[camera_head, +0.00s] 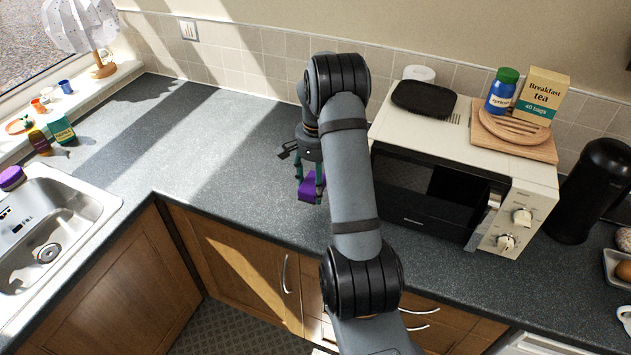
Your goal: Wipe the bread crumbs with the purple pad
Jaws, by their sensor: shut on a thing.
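The purple pad (307,191) is between the fingers of my gripper (311,184), which is shut on it. The gripper points down over the dark worktop (230,150), left of the microwave and close to the front edge. My arm covers part of the gripper and the worktop behind it. I cannot tell whether the pad touches the worktop. I cannot make out any bread crumbs; they may be hidden by my arm or too small to see.
A white microwave (420,200) stands close on the right, with a black tray (424,98), a jar (502,91) and a tea box (541,97) on top. A sink (50,225) is at left, with a purple object (11,178) at its edge. The worktop left of the gripper is clear.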

